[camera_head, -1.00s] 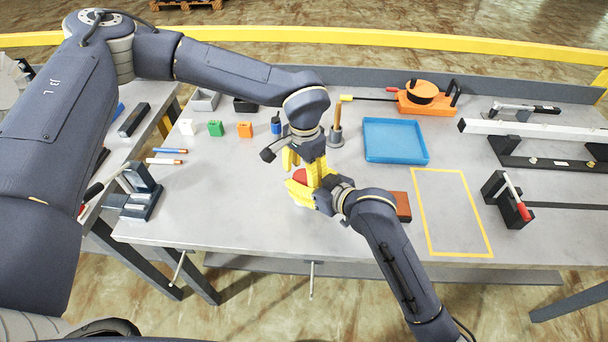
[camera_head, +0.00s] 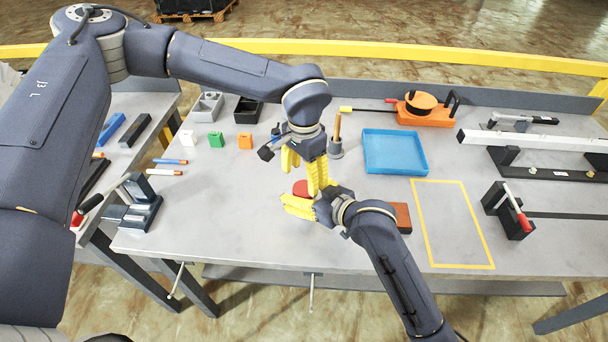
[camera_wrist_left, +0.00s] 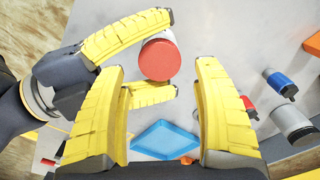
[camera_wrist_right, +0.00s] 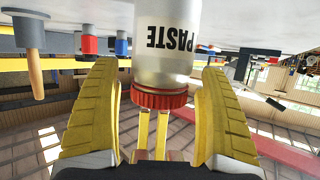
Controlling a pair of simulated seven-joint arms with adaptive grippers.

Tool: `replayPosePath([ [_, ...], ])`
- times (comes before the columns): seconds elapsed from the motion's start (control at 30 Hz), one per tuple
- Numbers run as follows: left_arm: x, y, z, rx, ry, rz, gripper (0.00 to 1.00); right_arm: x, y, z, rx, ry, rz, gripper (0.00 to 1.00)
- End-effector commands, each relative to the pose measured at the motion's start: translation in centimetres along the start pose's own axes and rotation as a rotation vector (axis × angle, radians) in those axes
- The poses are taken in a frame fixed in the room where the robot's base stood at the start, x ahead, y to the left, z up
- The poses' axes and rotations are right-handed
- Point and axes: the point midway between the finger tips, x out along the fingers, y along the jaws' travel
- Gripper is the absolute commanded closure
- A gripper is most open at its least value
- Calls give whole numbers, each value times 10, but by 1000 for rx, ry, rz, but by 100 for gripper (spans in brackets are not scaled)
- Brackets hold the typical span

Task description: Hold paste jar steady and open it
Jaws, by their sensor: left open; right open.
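The paste jar stands on the table. Its red lid (camera_head: 301,187) shows between my grippers in the head view, and also in the left wrist view (camera_wrist_left: 160,60). In the right wrist view, upside down, the pale body (camera_wrist_right: 165,40) reads PASTE and the red lid (camera_wrist_right: 160,99) is toward my palm. My right gripper (camera_wrist_right: 160,72) is open, low at the jar, with one finger on each side. Contact is not clear. My left gripper (camera_head: 304,172) is open above the jar, fingers pointing down. The lid appears between its fingers, beyond their tips.
A blue tray (camera_head: 395,152) lies behind to the right, beside a yellow taped rectangle (camera_head: 452,222). A brown block (camera_head: 401,217) sits just right of the right gripper.

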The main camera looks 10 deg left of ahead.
Motion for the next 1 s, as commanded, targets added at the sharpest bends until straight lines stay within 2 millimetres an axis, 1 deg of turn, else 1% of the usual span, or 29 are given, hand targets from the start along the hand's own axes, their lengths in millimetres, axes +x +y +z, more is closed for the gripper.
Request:
replayPosePath([
  [0.17, 0, 0, 0, 0, 0, 0, 32, -4, 0, 0, 0, 0, 0, 22],
  [0.27, 0, 0, 0, 0, 0, 0, 32, -13, 1, 0, -2, 0, 1, 22],
  [0.7, 0, 0, 0, 0, 0, 0, 32, -87, 0, 0, -3, 0, 1, 22],
  [0.8, 0, 0, 0, 0, 0, 0, 32, -100, 0, 0, -4, -1, 1, 22],
  [0.97, 0, 0, 0, 0, 0, 0, 32, -113, 0, 0, -1, -1, 0, 22],
  [1.0, 0, 0, 0, 0, 0, 0, 25, -115, 0, 0, -1, -1, 0, 22],
])
